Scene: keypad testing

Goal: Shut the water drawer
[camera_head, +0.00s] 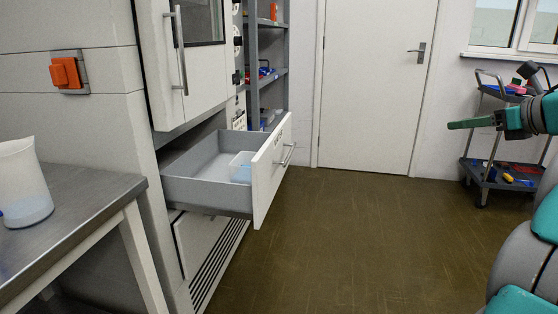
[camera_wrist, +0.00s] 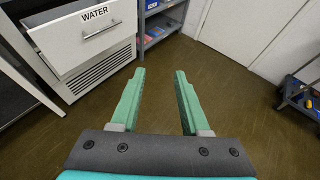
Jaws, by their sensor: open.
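The water drawer (camera_head: 207,189) is pulled out of the white cabinet in the head view, and a clear container (camera_head: 241,167) sits inside it. Its white front (camera_head: 268,178) has a metal bar handle (camera_head: 289,154). In the wrist view the drawer front (camera_wrist: 80,38) is labelled WATER, with its handle (camera_wrist: 103,30) below the label. My gripper (camera_head: 449,126) is at the right of the head view, well apart from the drawer. In the wrist view my gripper (camera_wrist: 159,72) has its two green fingers spread, with nothing between them.
A metal table (camera_head: 75,196) with a beaker (camera_head: 22,184) stands at the left. A grey shelf (camera_head: 266,75) is behind the drawer. The floor (camera_head: 350,230) between is clear.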

